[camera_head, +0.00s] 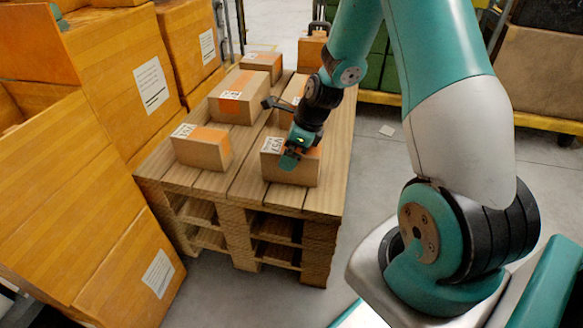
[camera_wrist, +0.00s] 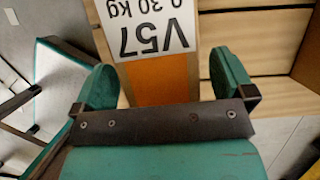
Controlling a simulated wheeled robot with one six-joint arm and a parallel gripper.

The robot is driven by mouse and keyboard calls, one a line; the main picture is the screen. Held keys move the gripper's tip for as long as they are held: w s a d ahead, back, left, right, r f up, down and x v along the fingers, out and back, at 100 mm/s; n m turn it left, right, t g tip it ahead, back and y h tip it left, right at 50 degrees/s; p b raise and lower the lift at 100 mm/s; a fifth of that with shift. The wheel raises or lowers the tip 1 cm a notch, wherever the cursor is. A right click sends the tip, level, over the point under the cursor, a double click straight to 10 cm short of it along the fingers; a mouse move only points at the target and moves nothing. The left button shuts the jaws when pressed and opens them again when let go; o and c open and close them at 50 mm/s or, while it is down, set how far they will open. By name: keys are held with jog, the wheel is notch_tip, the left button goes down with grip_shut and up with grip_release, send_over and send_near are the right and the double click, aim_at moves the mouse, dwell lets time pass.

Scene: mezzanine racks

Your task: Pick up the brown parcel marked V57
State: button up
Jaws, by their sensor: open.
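The brown parcel marked V57 (camera_head: 283,171) sits at the front right of the wooden pallet stack (camera_head: 230,196). Its white label (camera_wrist: 150,27) and an orange tape strip show in the wrist view. My gripper (camera_head: 293,156) is over this parcel, pointing down, and hides part of its top in the head view. In the wrist view my gripper (camera_wrist: 165,76) is open, with one green finger to each side of the parcel and nothing held. I cannot tell how far the fingertips reach down its sides.
Another taped parcel (camera_head: 202,148) stands left of V57, with a larger one (camera_head: 238,97) behind it and a small one (camera_head: 262,64) farther back. A partly hidden box (camera_head: 287,113) is behind my gripper. Big orange cartons (camera_head: 105,75) line the left.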

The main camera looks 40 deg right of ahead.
jog(key=shift+x, duration=0.9)
jog(key=shift+r, duration=0.1)
jog(key=c, duration=1.1)
jog(key=shift+c, duration=0.2)
